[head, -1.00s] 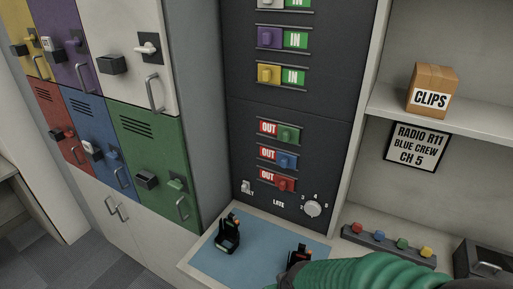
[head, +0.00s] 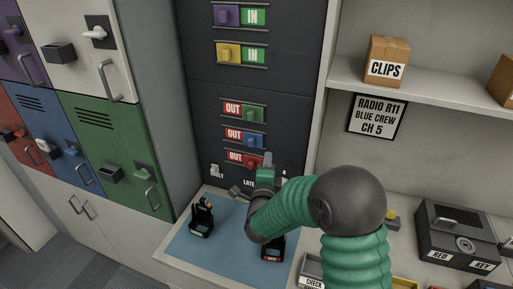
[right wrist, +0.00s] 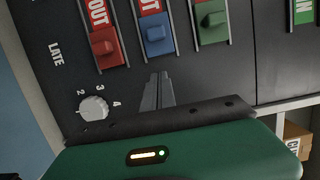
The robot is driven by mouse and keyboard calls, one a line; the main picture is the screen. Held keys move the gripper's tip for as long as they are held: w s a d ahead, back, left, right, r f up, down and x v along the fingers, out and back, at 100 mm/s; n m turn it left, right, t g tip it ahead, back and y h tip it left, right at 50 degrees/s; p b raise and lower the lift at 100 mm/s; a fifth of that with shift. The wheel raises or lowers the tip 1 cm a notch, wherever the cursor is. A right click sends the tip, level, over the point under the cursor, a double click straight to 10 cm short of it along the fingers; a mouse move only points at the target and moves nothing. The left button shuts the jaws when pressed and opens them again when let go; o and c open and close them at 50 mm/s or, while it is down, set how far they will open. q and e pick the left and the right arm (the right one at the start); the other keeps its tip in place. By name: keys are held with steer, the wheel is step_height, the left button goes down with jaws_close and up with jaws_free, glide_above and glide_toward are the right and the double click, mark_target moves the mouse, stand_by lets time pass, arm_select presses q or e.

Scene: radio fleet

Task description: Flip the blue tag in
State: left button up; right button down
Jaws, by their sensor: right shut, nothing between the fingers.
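The blue tag (head: 257,141) is a small blue slider knob on a rail in the dark panel, with a red OUT label (head: 234,134) showing at its left. It also shows in the right wrist view (right wrist: 156,38), beyond my fingertips. My right gripper (head: 267,158) is in front of the panel, just below the blue tag in the head view and over part of the red tag's row. In the right wrist view its fingers (right wrist: 158,80) are together and empty, apart from the blue tag in the picture. My left gripper is out of view.
The green tag (head: 257,114) is above and the red tag (right wrist: 104,46) below, both reading OUT. The yellow tag (head: 229,53) reads IN. A knob dial (right wrist: 93,108) sits lower on the panel. Radios (head: 202,217) stand on the blue mat (head: 187,246).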

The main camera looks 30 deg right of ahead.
mark_target(258, 143)
steer(key=p+x, duration=0.1)
steer(key=x, duration=0.3)
steer(key=shift+a+r, duration=0.1)
steer(key=shift+r, duration=0.05)
steer(key=shift+w+a+p, duration=0.65)
steer(key=shift+w+a, duration=0.55)
steer(key=shift+w, duration=0.1)
steer(key=shift+a, duration=0.1)
